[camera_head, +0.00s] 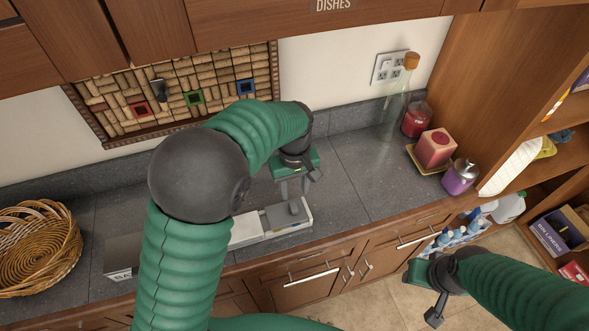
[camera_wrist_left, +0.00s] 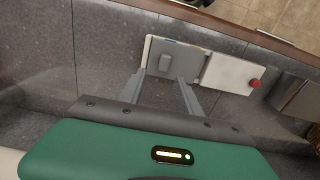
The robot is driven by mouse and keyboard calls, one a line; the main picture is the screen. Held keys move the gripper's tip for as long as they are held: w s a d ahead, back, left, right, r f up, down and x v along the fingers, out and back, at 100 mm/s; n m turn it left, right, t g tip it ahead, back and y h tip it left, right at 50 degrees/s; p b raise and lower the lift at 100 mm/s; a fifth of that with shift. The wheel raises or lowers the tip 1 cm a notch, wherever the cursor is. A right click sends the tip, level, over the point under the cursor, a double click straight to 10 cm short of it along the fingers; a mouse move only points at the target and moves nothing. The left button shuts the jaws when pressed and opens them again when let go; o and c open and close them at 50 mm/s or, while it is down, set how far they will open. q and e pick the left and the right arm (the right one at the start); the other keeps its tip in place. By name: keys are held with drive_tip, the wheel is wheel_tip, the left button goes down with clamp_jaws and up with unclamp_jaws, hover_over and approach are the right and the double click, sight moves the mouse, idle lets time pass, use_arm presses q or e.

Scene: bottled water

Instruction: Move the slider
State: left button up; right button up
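The slider device is a flat white box with a grey panel (camera_head: 275,217) on the counter, below my left gripper. In the left wrist view its grey panel (camera_wrist_left: 193,61) carries a small raised grey knob (camera_wrist_left: 164,62). My left gripper (camera_head: 296,192) points down over the panel. In the left wrist view its two fingers (camera_wrist_left: 160,80) are apart with nothing between them, and the knob appears just beyond the gap. I cannot tell whether they touch the panel. My right gripper (camera_head: 422,288) hangs low in front of the cabinets, away from the device; its fingers are unclear.
A white section with a red button (camera_wrist_left: 255,84) adjoins the panel. A wicker basket (camera_head: 38,247) stands at left. A glass bottle (camera_head: 396,100), red jar (camera_head: 416,119), red candle (camera_head: 435,148) and purple jar (camera_head: 460,177) stand at right.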

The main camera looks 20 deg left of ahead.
sight(295, 209)
use_arm(q)
wheel_tip(295, 209, up, 12)
drive_tip(key=s, duration=0.2)
drive_tip(key=s+a+f+m+t, duration=0.1)
drive_tip(key=s+a+f+m, duration=0.1)
drive_tip(key=s+f, duration=0.5)
drive_tip(key=s+a+f+m+t, duration=0.1)
drive_tip(key=s+a+f+m, duration=0.2)
drive_tip(key=s+f+m, duration=0.2)
wheel_tip(295, 209, down, 2)
drive_tip(key=shift+s+a+f+t+b, duration=0.1)
drive_tip(key=shift+s+a+t+b, duration=0.3)
drive_tip(key=shift+s, duration=0.65)
use_arm(e)
drive_tip(key=shift+s+d+f, duration=0.1)
drive_tip(key=shift+s+f, duration=0.25)
drive_tip(key=shift+s, duration=0.25)
use_arm(q)
drive_tip(key=shift+s, duration=0.1)
use_arm(e)
drive_tip(key=shift+s, duration=0.15)
